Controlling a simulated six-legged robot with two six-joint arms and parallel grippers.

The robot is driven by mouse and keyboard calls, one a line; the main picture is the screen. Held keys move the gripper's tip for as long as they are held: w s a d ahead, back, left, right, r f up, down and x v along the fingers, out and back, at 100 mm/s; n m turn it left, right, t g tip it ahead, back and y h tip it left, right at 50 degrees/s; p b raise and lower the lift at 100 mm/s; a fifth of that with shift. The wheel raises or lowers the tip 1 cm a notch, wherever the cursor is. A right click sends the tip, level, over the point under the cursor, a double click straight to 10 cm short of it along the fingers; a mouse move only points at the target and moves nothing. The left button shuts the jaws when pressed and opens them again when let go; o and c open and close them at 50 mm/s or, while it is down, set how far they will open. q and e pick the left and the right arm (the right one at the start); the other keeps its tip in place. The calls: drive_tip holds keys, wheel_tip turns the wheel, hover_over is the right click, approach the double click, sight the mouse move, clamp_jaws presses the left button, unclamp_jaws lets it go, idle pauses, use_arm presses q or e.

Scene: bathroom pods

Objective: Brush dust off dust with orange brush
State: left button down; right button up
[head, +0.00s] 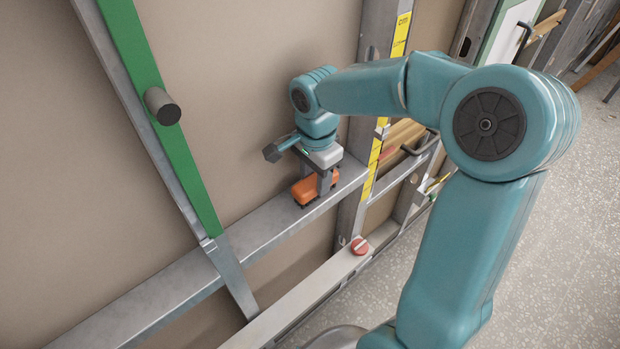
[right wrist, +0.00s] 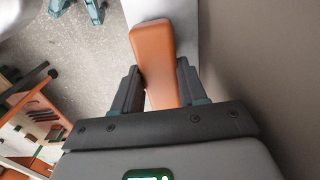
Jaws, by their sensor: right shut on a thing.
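The orange brush (head: 305,191) is on the grey metal ledge (head: 262,221), near the ledge's right end by the upright post. My right gripper (head: 325,184) reaches down to it and is shut on it. In the right wrist view the brush's orange body (right wrist: 154,62) lies between the two dark fingers of the right gripper (right wrist: 158,88). The brush's underside is mostly hidden, and I cannot tell how firmly it touches the ledge. I cannot make out any dust on the ledge. My left gripper is not in view.
A beige wall panel (head: 260,80) stands behind the ledge. A green strip (head: 150,95) with a dark round peg (head: 162,106) slants down at left. A grey post with a yellow tape (head: 374,165) stands right of the brush. A red knob (head: 360,246) sits on the lower rail.

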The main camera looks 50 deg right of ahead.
drive_tip(key=shift+s+d, duration=0.15)
drive_tip(key=shift+d, duration=1.45)
drive_tip(key=shift+a+f, duration=0.1)
drive_tip(key=shift+a, duration=0.4)
drive_tip(key=shift+a+f+b, duration=0.1)
drive_tip(key=shift+a+b, duration=0.3)
drive_tip(key=shift+a, duration=1.25)
drive_tip(key=shift+w+a+r, duration=0.1)
drive_tip(key=shift+w+a, duration=0.1)
drive_tip(key=shift+a, duration=0.7)
drive_tip(key=shift+w+a+r, duration=0.1)
drive_tip(key=shift+w+a, duration=0.05)
drive_tip(key=shift+a, duration=0.8)
drive_tip(key=shift+w+a, duration=0.2)
drive_tip(key=shift+a, duration=0.7)
drive_tip(key=shift+w+a+f+b, duration=0.15)
drive_tip(key=shift+a+b, duration=0.3)
drive_tip(key=shift+a, duration=1.15)
wheel_tip(320, 180, up, 6)
drive_tip(key=p, duration=0.4)
drive_tip(key=shift+p, duration=0.35)
